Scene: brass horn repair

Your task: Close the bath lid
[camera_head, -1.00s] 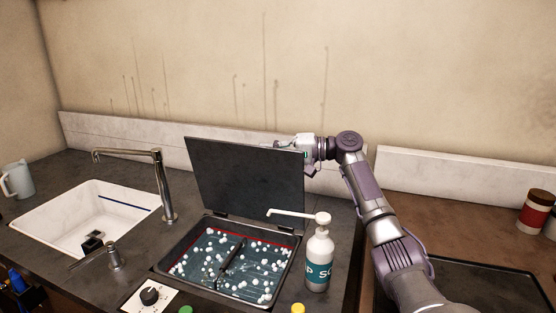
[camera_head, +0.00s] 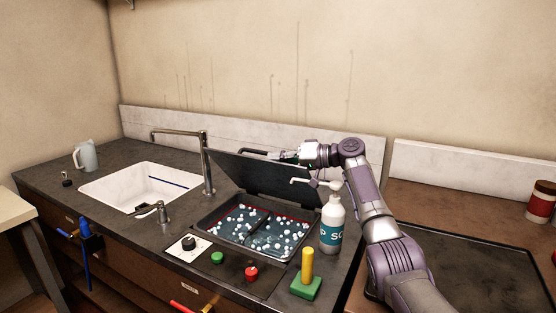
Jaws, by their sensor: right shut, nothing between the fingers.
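The bath (camera_head: 207,222) is a dark basin set in the counter, with liquid, white balls and a dark part inside. A bar handle shows near the lid's top edge. My right gripper (camera_head: 284,156) is shut and empty at the lid's upper right edge, beside the handle. Whether it touches the lid I cannot tell. My left gripper is not in view.
A soap pump bottle (camera_head: 331,226) stands close to the bath's right side, its spout near the lid. A white sink (camera_head: 112,189) with a tall tap (camera_head: 208,165) is at left.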

